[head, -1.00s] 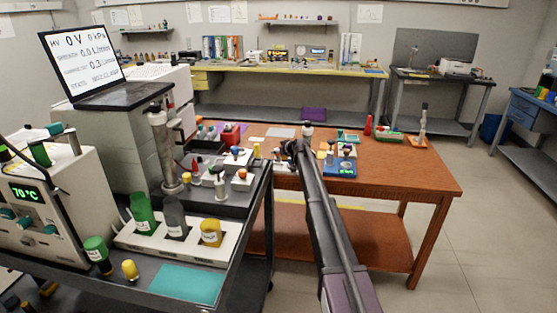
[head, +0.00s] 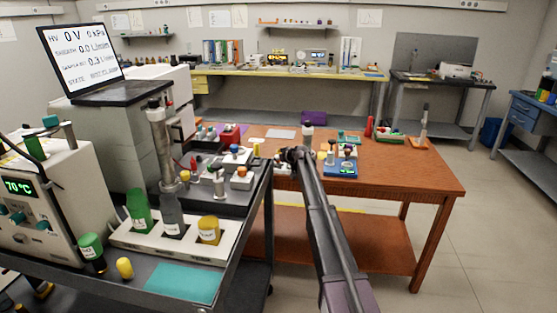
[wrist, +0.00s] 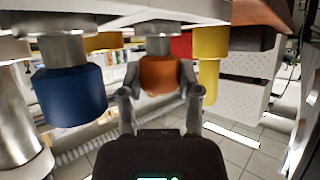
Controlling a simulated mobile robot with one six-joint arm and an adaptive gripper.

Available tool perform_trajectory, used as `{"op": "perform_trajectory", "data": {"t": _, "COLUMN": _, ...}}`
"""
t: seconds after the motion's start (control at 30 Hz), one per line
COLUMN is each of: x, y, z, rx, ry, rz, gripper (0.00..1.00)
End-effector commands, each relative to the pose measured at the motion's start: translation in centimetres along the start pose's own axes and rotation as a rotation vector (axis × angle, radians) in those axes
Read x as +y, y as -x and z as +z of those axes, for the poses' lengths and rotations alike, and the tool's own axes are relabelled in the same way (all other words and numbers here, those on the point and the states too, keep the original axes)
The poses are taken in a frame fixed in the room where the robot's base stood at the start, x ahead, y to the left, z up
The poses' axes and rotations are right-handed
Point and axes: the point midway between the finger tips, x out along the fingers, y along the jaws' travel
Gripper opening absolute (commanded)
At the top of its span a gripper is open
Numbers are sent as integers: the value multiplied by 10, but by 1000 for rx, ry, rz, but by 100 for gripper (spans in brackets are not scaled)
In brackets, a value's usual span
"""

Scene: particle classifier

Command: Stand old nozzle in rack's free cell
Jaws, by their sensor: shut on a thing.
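In the wrist view, which looks upside down, my gripper (wrist: 160,95) has its two grey fingers on either side of an orange-capped piece (wrist: 160,75) with a metal stem, and is shut on it. I cannot tell for certain that this is the old nozzle. A blue-capped metal piece (wrist: 70,95) stands on one side of it and a yellow piece (wrist: 208,60) on the other. A pale plate (wrist: 130,15) shows at their base; its cells are hidden. In the head view, my gripper (head: 290,155) is at the brown table's near left edge, and the piece in it cannot be made out.
The brown table (head: 410,178) has free room on its right. A blue tray (head: 341,169) with small parts stands right of my gripper. A dark cart (head: 225,265) on the left carries a white bottle holder (head: 130,237), white blocks with coloured knobs, and a metal column (head: 160,140).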

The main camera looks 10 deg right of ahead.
Motion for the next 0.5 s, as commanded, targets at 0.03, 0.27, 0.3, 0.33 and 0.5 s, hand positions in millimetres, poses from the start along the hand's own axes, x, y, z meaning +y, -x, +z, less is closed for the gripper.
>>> {"op": "perform_trajectory", "data": {"t": 0.03, "x": 0, "y": -1, "z": 2, "rx": 0, "ry": 0, "rz": 0, "gripper": 0}}
{"op": "perform_trajectory", "data": {"t": 0.27, "x": 0, "y": -1, "z": 2, "rx": 0, "ry": 0, "rz": 0, "gripper": 79}}
{"op": "perform_trajectory", "data": {"t": 0.3, "x": 0, "y": -1, "z": 2, "rx": 0, "ry": 0, "rz": 0, "gripper": 79}}
{"op": "perform_trajectory", "data": {"t": 0.33, "x": 0, "y": -1, "z": 2, "rx": 0, "ry": 0, "rz": 0, "gripper": 79}}
{"op": "perform_trajectory", "data": {"t": 0.5, "x": 0, "y": -1, "z": 1, "rx": 0, "ry": 0, "rz": 0, "gripper": 79}}
